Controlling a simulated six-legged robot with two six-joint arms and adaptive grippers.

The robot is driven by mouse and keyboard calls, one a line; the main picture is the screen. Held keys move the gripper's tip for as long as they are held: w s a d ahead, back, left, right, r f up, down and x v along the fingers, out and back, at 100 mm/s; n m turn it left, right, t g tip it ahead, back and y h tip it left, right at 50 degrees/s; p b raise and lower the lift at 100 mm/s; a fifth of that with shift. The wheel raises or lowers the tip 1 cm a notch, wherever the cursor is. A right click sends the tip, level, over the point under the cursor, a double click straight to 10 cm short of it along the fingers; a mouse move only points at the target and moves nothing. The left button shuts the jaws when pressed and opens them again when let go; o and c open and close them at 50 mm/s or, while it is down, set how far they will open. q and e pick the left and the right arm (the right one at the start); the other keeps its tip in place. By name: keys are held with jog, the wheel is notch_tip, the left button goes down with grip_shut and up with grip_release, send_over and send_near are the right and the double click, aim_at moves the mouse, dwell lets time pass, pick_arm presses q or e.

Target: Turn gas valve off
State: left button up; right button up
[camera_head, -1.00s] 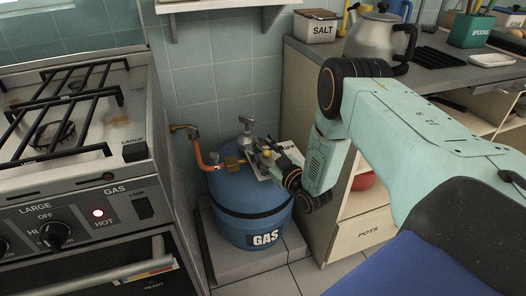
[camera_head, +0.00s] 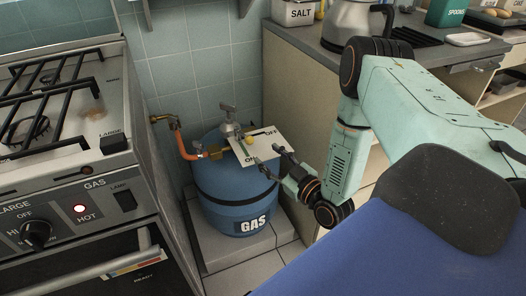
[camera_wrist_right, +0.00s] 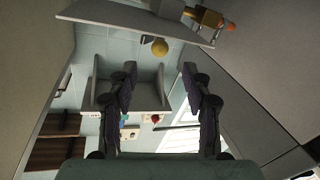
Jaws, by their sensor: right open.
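The blue gas cylinder (camera_head: 225,195) stands on the floor step between stove and counter. On its top is a grey valve (camera_head: 229,114) with a white ON/OFF plate (camera_head: 272,145). My right gripper (camera_head: 268,155) is open and empty at the plate's right front edge. In the right wrist view, its fingers (camera_wrist_right: 160,82) are spread, with the yellow ball (camera_wrist_right: 159,46) beyond them below the plate's edge (camera_wrist_right: 110,14). My left gripper is not in view.
An orange hose (camera_head: 184,146) joins the cylinder's brass fitting to the wall. The stove (camera_head: 80,195) stands close on the left, its red light (camera_head: 80,208) lit by HOT. The counter (camera_head: 310,75) with a kettle (camera_head: 352,28) is on the right.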

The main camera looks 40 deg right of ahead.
aim_at(243, 157)
jog(key=shift+s, duration=0.2)
jog(key=shift+c, duration=0.2)
